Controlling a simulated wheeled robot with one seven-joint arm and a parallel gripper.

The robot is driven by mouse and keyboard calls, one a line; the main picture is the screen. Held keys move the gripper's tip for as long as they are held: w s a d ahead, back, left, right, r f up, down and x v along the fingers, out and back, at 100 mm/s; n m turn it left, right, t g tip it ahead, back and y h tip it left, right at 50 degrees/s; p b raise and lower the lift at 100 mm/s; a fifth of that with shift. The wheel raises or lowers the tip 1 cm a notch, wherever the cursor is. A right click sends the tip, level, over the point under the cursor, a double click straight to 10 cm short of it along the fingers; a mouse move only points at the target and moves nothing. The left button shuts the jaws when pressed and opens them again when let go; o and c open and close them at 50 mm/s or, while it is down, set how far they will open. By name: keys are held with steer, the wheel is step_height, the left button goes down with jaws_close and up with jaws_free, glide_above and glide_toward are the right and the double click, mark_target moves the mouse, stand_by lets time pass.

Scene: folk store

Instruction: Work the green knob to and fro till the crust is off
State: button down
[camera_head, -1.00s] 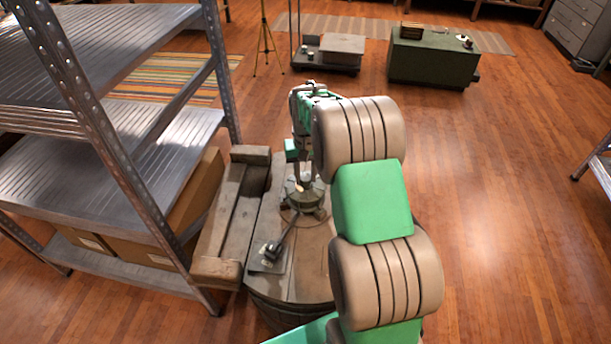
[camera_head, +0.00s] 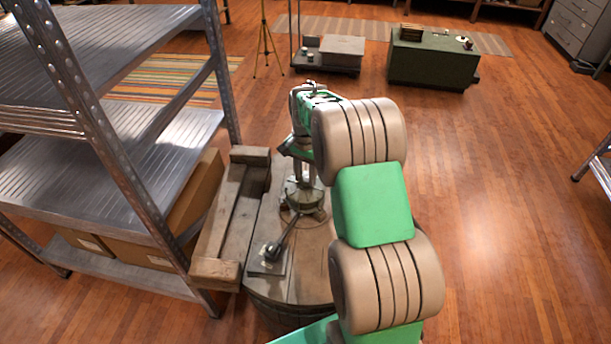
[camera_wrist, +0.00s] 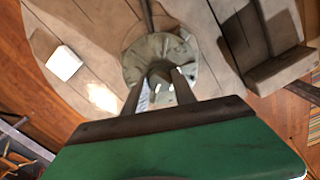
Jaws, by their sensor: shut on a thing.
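The knob is a dull grey-green, roundish piece with a worn surface (camera_wrist: 155,48), and it stands on the wooden barrel top (camera_head: 312,262). It also shows in the head view (camera_head: 303,197), just under my gripper (camera_head: 303,178). In the wrist view my gripper (camera_wrist: 160,88) reaches down with one finger on each side of the knob's narrow upper stub and is shut on it. Mottled patches show on the knob's wide part, but I cannot tell how much of this is crust.
A metal rod (camera_head: 287,234) runs from the knob's base to a small plate (camera_head: 268,260). A wooden trough (camera_head: 232,215) lies along the barrel's left, beside a metal shelf (camera_head: 110,190). A small white block (camera_wrist: 64,63) sits on the top.

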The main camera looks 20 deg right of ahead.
mark_target(305, 178)
stand_by(0.4)
steer(key=c, duration=1)
jaws_free()
steer(key=shift+r, duration=0.1)
step_height(305, 178, up, 8)
steer(key=shift+f+b, duration=0.15)
steer(key=shift+b, duration=0.15)
